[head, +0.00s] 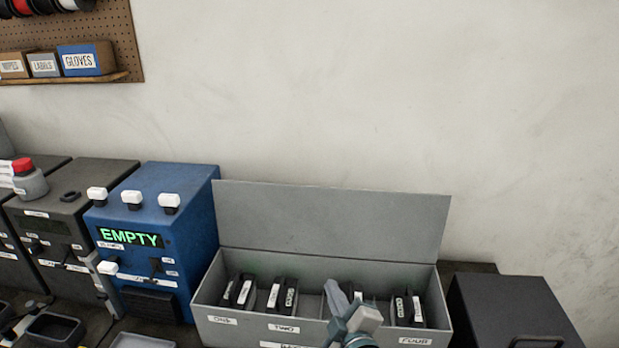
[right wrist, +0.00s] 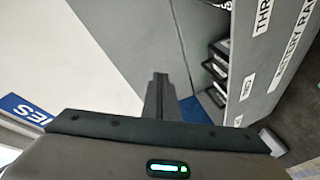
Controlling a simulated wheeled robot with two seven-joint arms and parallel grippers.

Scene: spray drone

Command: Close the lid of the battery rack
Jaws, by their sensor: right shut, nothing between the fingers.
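The battery rack (head: 235,325) is a long grey open box with labelled slots holding several dark batteries (head: 284,295). Its grey lid (head: 330,222) stands open, leaning up at the back edge near the wall. My right gripper (head: 333,290) is shut and empty, over the front middle of the rack, below the raised lid; it hides part of the third slot and the front wall. In the right wrist view the shut fingers (right wrist: 160,82) point toward the grey lid (right wrist: 125,35), with the labelled rack front (right wrist: 262,70) at the right. My left gripper is not in view.
A blue box (head: 185,235) with a lit "EMPTY" display stands close left of the rack. Dark machines (head: 65,215) stand further left. A black case (head: 510,310) with a handle is close on the right.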

